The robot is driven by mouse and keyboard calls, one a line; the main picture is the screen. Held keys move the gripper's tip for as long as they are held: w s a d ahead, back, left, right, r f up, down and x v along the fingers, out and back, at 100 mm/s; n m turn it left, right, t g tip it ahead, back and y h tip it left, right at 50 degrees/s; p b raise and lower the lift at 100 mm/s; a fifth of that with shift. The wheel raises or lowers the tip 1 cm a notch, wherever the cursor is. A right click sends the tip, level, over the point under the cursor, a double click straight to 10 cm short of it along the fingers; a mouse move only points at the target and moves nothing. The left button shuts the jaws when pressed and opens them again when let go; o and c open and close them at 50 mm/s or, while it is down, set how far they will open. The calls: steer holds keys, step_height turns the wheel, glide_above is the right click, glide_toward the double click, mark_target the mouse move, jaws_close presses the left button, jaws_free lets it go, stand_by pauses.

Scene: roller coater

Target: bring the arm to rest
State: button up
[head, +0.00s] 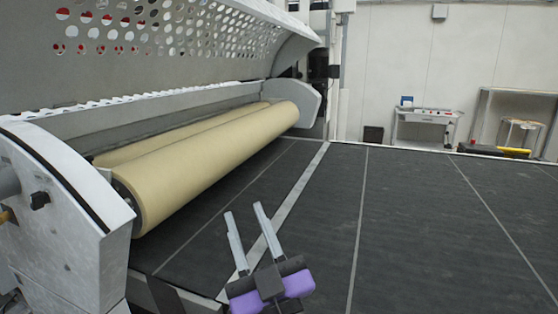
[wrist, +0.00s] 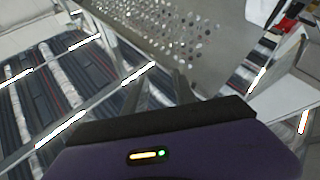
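My gripper (head: 244,211) shows at the bottom middle of the head view. It has a purple body and two pale grey fingers that point up and away. The fingers stand apart with dark belt between them, and they hold nothing. The gripper is over the dark belt, to the right of the near roller end and apart from it. In the wrist view the purple gripper body (wrist: 170,150) fills the bottom, with a small yellow and green light on it.
The cream roller (head: 215,160) lies under a grey perforated cover (head: 150,60) on the left. A white end housing (head: 60,215) stands at the near left. The dark belt (head: 430,225) on the right is bare. A small table (head: 425,115) stands by the far wall.

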steer(key=s+d+f+m+h, duration=0.5)
steer(key=s+d+f, duration=1)
steer(key=f, duration=0.2)
steer(key=s+d+f+m+g+h, duration=0.1)
steer(key=s+d+f, duration=0.4)
steer(key=s, duration=0.7)
steer(key=s+d+f+m+g+h+b, duration=0.1)
steer(key=s+d+f+g+h, duration=0.3)
steer(key=s, duration=0.8)
step_height(320, 180, down, 3)
steer(key=shift+d+r+m+g+b, duration=0.15)
steer(key=shift+d+m+g+b, duration=0.25)
steer(key=shift+g, duration=0.5)
